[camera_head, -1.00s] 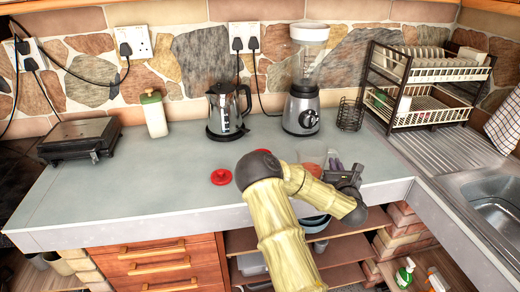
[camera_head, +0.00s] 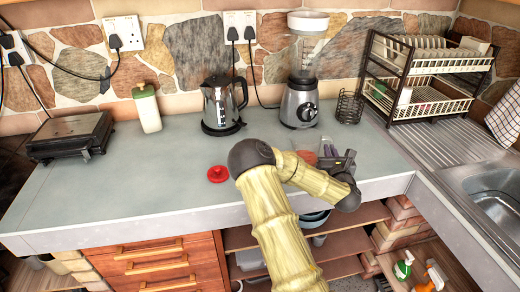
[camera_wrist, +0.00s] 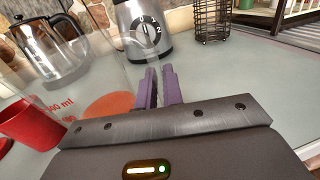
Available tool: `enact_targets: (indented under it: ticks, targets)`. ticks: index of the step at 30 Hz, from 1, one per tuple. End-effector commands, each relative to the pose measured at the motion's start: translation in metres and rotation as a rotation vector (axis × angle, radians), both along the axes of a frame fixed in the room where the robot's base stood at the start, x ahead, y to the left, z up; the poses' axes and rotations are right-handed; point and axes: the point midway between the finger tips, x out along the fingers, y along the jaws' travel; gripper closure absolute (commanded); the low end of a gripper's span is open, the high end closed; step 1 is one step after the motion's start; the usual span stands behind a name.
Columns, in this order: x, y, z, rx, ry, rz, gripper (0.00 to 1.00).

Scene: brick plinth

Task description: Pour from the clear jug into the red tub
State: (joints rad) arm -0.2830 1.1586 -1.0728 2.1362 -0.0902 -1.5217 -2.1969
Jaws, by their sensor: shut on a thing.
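The clear jug (camera_head: 309,148) is at the counter's front, right of centre, partly hidden behind my arm in the head view. My gripper (camera_head: 328,151) is shut on it. In the wrist view the purple fingertips of my gripper (camera_wrist: 157,88) meet the see-through wall of the jug (camera_wrist: 95,78), which carries red millilitre marks. An orange-red round patch shows through the wall, seemingly its contents. I cannot tell whether the jug touches the counter. The red tub (camera_head: 218,174) stands on the counter left of my arm. In the wrist view the tub (camera_wrist: 28,122) is at the left edge.
A kettle (camera_head: 222,105) and a blender (camera_head: 300,100) stand behind, with a wire holder (camera_head: 349,107) and dish rack (camera_head: 425,75) to the right. A green-topped bottle (camera_head: 147,108) and black appliance (camera_head: 72,137) are at left.

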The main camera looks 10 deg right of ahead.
Motion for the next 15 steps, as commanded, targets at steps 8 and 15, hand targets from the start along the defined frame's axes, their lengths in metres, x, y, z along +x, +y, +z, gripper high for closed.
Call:
enact_targets:
  ticks: [8,15]
  targets:
    - [0.002,0.008,0.020,-0.128,0.027,-0.001,1.00]
    - [0.003,0.015,0.031,-0.246,0.055,-0.002,1.00]
